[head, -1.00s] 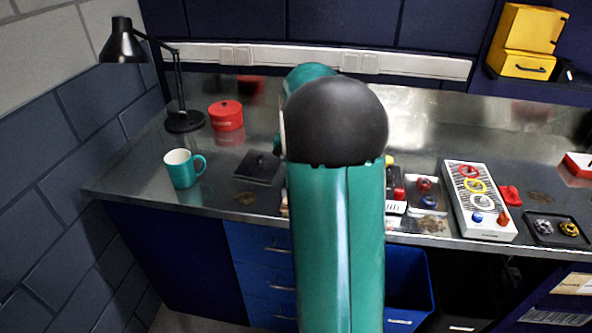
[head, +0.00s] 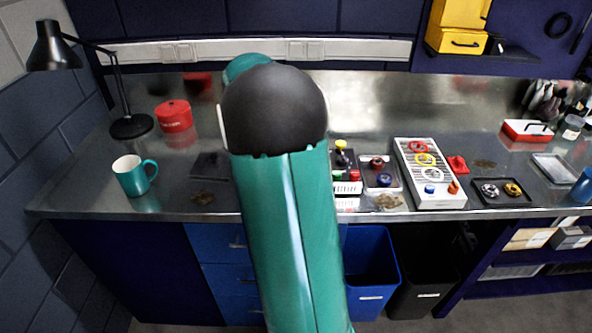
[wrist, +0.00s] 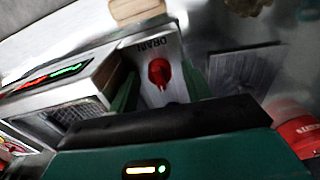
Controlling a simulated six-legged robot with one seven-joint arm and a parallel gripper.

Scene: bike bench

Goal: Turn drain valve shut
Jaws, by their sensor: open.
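The drain valve is a red knob (wrist: 159,73) on a grey metal plate marked "DRAIN" (wrist: 150,46) in the wrist view. My gripper (wrist: 160,84) is open, with one green finger on each side of the knob in the picture. I cannot tell whether either finger touches the knob. Nothing shows held between the fingers. In the head view my teal arm and its dark joint hide the gripper and the valve.
In the wrist view, a box with red and green lights (wrist: 45,78) stands left and a dark tray (wrist: 245,72) lies right.

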